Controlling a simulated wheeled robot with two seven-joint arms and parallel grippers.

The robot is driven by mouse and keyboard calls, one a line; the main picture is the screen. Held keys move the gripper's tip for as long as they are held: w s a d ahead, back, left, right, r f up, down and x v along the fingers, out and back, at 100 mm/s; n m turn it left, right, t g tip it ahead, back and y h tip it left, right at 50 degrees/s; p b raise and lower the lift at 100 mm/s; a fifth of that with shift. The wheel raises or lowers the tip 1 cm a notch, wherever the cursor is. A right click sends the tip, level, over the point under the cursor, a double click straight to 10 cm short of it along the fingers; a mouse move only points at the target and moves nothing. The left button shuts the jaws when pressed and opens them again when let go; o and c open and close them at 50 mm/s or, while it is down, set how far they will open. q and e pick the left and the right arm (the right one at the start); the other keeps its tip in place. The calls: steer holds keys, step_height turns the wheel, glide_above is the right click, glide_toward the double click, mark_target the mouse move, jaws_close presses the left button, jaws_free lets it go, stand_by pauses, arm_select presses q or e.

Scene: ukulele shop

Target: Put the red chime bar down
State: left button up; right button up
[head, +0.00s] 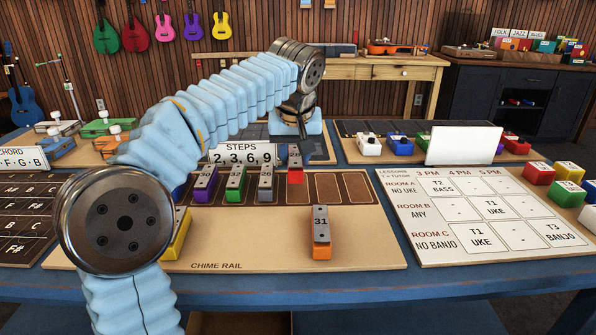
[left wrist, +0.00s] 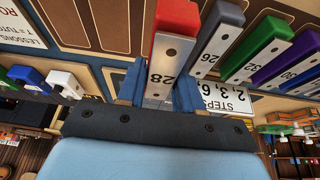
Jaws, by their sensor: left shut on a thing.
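The red chime bar (head: 295,166), labelled 28, is between the fingers of my left gripper (head: 295,140), which is shut on it. The left wrist view shows the bar (left wrist: 168,55) with a blue finger on each side. It is over the chime rail (head: 300,250), just right of the grey bar 26 (head: 266,184) in the head view. I cannot tell whether it touches the rail. Purple bar 30 (head: 205,184) and green bar 32 (head: 236,184) stand left of the grey one. A sign (head: 242,155) behind reads STEPS 2, 3, 6, 9. My right gripper is out of view.
Orange bar 31 (head: 321,232) lies on the rail board's front part, and a yellow bar (head: 177,233) is partly hidden by my left arm. Brown empty slots (head: 342,188) run right of the red bar. A lesson chart (head: 490,215) lies further right.

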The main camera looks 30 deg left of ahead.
mark_target(298, 159)
arm_select(q)
steer(key=x, duration=0.4)
steer(key=shift+w+d+f, duration=0.1)
steer(key=shift+d+f, duration=0.05)
steer(key=shift+f, duration=0.5)
steer(key=shift+b, duration=0.3)
steer(key=shift+f, duration=0.2)
steer(key=o, duration=1.1)
steer(key=shift+c, duration=0.2)
steer(key=shift+r, duration=0.1)
steer(key=shift+r, duration=0.25)
steer(key=p+v, duration=0.2)
steer(key=v, duration=0.9)
steer(key=shift+d+r, duration=0.15)
steer(key=shift+r, duration=0.2)
